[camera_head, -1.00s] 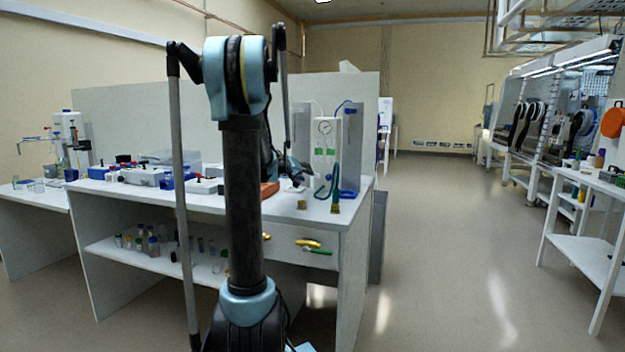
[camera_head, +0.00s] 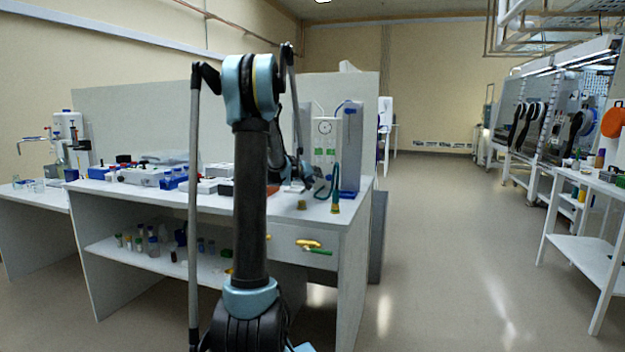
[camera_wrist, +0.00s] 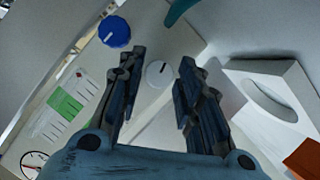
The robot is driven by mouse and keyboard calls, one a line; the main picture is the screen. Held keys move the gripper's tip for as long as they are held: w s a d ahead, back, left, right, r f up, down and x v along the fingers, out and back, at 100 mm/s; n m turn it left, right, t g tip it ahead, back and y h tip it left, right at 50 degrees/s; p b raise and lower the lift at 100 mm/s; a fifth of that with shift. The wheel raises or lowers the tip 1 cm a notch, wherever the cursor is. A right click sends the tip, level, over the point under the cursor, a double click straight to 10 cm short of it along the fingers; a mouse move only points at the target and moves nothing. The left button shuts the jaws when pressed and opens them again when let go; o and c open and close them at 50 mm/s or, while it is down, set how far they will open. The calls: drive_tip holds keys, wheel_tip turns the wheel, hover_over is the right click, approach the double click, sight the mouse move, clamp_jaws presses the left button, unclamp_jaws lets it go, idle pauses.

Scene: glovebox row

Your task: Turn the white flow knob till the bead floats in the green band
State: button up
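The white flow knob (camera_wrist: 158,74) with a dark pointer line shows in the wrist view, low on a pale panel. My gripper (camera_wrist: 162,60) is open, one finger on each side of the knob in the picture. A gap shows between the knob and both fingers; whether the tips reach its depth I cannot tell. The green band (camera_wrist: 66,106) is on a white scale left of the fingers.
A blue knob (camera_wrist: 114,31) sits beside the left fingertip. A round gauge (camera_wrist: 33,163) is at lower left. A white box with an oval opening (camera_wrist: 262,72) lies right of the right finger. A green hose (camera_head: 336,180) hangs at the panel's right side.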

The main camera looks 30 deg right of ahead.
clamp_jaws()
drive_tip(key=shift+m+t+y, duration=0.4)
drive_tip(key=shift+m, duration=0.3)
unclamp_jaws()
drive_tip(key=shift+s+r, duration=0.1)
drive_tip(key=v, duration=1.2)
